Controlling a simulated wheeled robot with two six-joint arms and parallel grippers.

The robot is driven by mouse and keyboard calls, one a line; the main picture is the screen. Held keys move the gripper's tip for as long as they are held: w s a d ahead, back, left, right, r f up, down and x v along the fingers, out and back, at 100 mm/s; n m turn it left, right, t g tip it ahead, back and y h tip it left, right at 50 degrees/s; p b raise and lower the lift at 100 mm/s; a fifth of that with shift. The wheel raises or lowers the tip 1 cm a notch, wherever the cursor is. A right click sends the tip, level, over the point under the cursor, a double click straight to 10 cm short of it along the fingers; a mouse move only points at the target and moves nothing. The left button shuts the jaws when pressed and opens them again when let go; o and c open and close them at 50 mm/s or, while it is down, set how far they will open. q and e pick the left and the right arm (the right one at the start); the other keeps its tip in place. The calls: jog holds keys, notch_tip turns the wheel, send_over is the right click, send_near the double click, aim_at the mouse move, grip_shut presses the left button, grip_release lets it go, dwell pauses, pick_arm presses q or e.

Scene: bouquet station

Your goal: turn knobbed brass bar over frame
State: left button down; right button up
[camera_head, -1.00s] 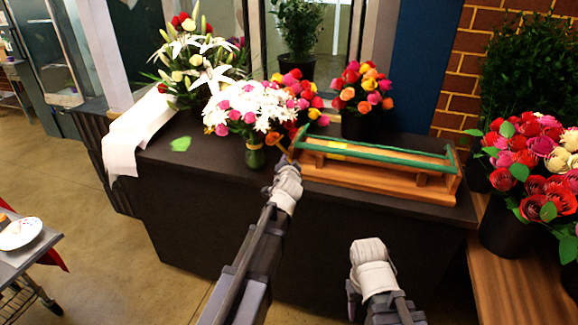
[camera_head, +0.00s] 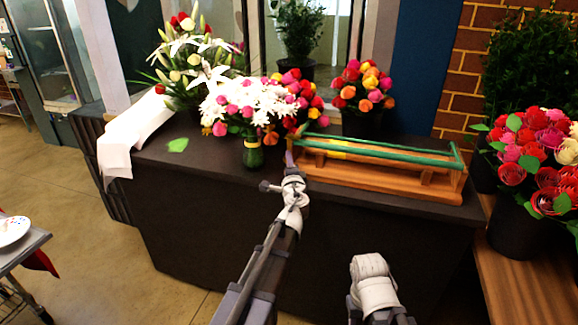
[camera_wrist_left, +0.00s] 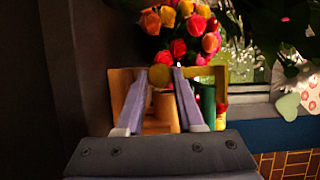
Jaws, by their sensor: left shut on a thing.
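A wooden frame (camera_head: 385,182) with green rails (camera_head: 395,153) along its top lies on the dark counter. My left gripper (camera_head: 289,152) is at the frame's left end. In the left wrist view, the fingers of my left gripper (camera_wrist_left: 160,82) are shut on a round brass-yellow knob (camera_wrist_left: 159,75), taken as the end of the knobbed brass bar. The rest of the bar is hidden or cannot be told apart from the frame. My right gripper hangs low in front of the counter, its pale wrist (camera_head: 374,282) showing; its fingers are hidden.
A green vase (camera_head: 253,154) of white and pink flowers stands close left of my left gripper. A dark pot (camera_head: 360,124) of roses stands behind the frame. White paper (camera_head: 130,140) drapes over the counter's left end. Rose buckets (camera_head: 512,232) stand at the right.

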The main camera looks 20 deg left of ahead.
pick_arm(q)
jog(key=shift+s, duration=0.1)
dwell(0.3)
jog(key=c, duration=0.5)
grip_release()
jog(key=shift+c, duration=0.2)
jog(key=v, duration=0.7)
jog(key=shift+s, duration=0.35)
jog(key=shift+d+f, duration=0.1)
jog(key=shift+f, duration=0.05)
